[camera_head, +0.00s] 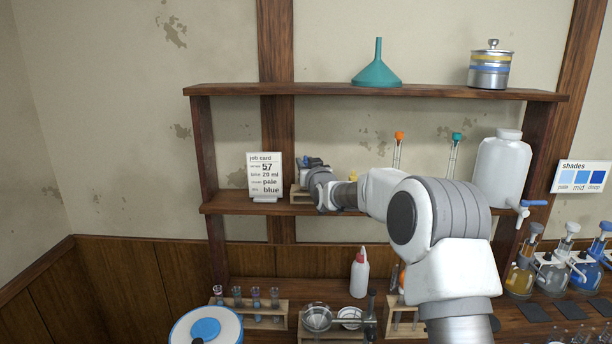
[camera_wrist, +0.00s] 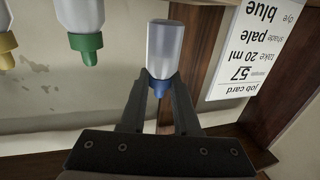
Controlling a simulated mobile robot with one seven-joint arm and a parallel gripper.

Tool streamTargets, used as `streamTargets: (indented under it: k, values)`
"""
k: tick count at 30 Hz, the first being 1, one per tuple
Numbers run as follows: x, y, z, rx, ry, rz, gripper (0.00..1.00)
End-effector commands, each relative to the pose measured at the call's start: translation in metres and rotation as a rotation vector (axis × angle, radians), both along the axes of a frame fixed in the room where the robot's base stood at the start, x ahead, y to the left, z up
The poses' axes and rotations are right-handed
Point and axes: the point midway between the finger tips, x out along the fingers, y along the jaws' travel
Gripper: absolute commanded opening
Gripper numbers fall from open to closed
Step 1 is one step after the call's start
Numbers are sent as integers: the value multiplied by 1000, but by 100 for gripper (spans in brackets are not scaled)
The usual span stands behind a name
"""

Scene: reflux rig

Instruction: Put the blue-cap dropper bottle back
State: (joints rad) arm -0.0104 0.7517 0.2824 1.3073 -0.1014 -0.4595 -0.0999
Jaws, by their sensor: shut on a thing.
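My gripper (camera_wrist: 158,88) is shut on the blue-cap dropper bottle (camera_wrist: 163,45), with its fingers at the blue cap. The wrist view is upside down, so the bottle is upright with the cap on top. In the head view my gripper (camera_head: 312,165) is at the middle shelf, right of the job card (camera_head: 264,175). A small wooden rack (camera_head: 297,197) shows just below it, partly hidden by my wrist. I cannot tell whether the bottle's base rests in the rack. Green-cap (camera_wrist: 88,40) and yellow-cap (camera_wrist: 6,42) dropper bottles stand beside it in the wrist view.
My arm crosses in front of the shelf (camera_head: 240,207). A white jug (camera_head: 502,170) and tubes with orange (camera_head: 399,136) and teal (camera_head: 456,138) tops stand right of it. A teal funnel (camera_head: 377,70) is on the upper shelf. Glassware and a squeeze bottle (camera_head: 359,275) fill the bench below.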

Motion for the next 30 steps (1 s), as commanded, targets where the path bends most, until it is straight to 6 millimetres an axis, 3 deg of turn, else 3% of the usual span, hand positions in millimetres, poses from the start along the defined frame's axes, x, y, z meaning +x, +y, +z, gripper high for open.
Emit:
streamTargets:
  k: [9, 24, 25, 29, 30]
  values:
    - [0, 0, -37, 1, 2, -1, 8]
    - [0, 0, -44, 1, -1, 0, 8]
    - [0, 0, -43, 1, 0, -1, 35]
    - [0, 0, -42, 1, 0, 0, 59]
    - [0, 0, -42, 1, 0, 0, 60]
